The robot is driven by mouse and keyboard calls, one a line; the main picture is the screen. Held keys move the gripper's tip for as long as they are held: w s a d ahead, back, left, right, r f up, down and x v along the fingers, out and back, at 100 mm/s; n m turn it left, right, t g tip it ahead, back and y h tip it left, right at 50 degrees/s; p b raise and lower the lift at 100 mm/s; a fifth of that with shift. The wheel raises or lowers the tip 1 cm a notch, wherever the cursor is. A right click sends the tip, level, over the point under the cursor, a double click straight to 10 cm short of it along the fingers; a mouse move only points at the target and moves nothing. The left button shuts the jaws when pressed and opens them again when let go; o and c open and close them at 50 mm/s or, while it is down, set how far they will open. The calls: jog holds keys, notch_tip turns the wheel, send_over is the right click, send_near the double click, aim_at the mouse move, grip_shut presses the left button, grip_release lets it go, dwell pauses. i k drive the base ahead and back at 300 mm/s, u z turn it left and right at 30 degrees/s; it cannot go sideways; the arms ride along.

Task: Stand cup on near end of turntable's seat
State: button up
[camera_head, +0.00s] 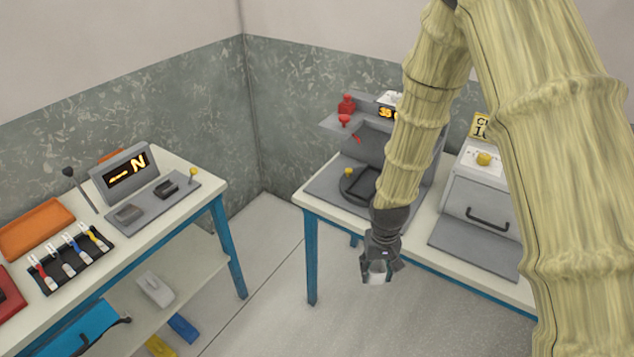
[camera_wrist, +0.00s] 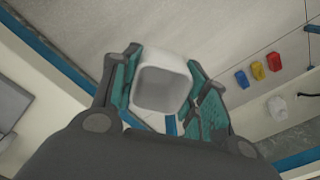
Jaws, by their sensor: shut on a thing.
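My gripper (camera_head: 378,268) hangs in the air in front of the right-hand table, over the floor. In the wrist view my gripper (camera_wrist: 165,90) is shut on a white, square-mouthed cup (camera_wrist: 162,90), with a teal pad on each side of it. The cup's open mouth faces the wrist camera. The cup also shows in the head view (camera_head: 377,271), mostly covered by the fingers. The turntable (camera_head: 358,186) is a dark round piece on a grey base on the right-hand table, behind and left of my gripper. My arm partly covers it, and its seat is hard to make out.
A red device (camera_head: 346,108) and a display stand beside the turntable. A grey cabinet (camera_head: 484,200) with a handle is on the same table (camera_head: 318,206), to the right. The left table (camera_head: 208,187) holds a display panel (camera_head: 125,173), an orange tray (camera_head: 37,228) and several tools. Floor between the tables is clear.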

aim_at(361, 190)
jog(key=u, duration=0.2)
jog(key=i, duration=0.9)
jog(key=z, duration=0.25)
